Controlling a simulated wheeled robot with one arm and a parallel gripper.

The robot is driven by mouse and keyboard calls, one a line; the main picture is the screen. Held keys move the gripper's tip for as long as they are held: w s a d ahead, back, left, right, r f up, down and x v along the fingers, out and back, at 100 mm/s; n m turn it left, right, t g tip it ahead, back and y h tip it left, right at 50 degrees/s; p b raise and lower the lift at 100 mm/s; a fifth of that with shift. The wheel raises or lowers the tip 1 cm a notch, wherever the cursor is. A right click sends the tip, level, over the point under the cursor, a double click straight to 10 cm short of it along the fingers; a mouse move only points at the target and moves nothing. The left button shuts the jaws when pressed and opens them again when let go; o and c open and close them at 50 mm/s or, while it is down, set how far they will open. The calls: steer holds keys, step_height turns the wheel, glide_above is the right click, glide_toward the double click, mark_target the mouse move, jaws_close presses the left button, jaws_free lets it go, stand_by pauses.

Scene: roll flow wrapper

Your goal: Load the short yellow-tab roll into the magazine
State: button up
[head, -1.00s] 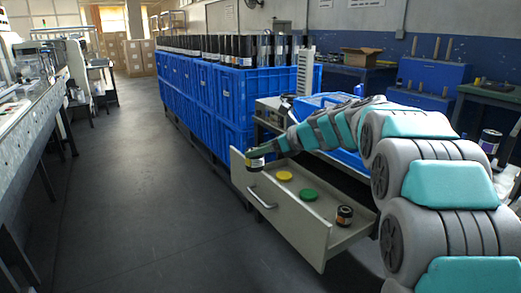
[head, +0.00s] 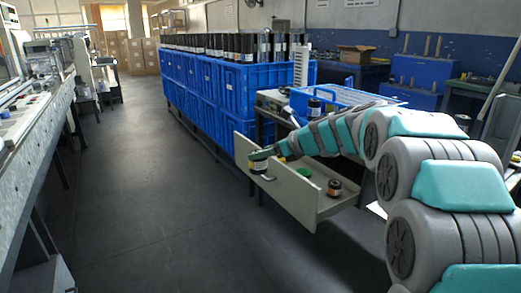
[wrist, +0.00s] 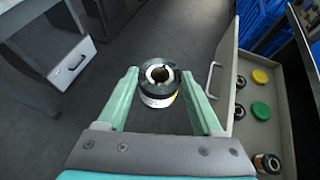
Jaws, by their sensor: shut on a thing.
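In the wrist view the roll is over the floor, just left of the drawer. I see no tab clearly on it. I cannot pick out the magazine for certain.
The drawer holds a green disc (wrist: 261,110), a yellow disc (wrist: 260,76) and several short black rolls (wrist: 267,163). Blue crates (head: 205,90) topped with dark rolls line the back. A long machine bench (head: 40,140) stands at left, with clear floor between.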

steer(key=s+d+f+m+t+h, duration=0.2)
steer(key=d+f+m+h, duration=0.4)
steer(key=d+f+m, duration=0.1)
steer(key=s+d+f+m+t+h, duration=0.2)
steer(key=d+f+m+h, duration=0.4)
steer(key=d+f, duration=0.4)
steer(key=shift+s+d+f+m+h, duration=0.25)
steer(key=shift+s+f+m+h, duration=0.15)
steer(key=shift+s+h, duration=0.25)
steer(key=shift+s, duration=0.1)
stand_by(0.5)
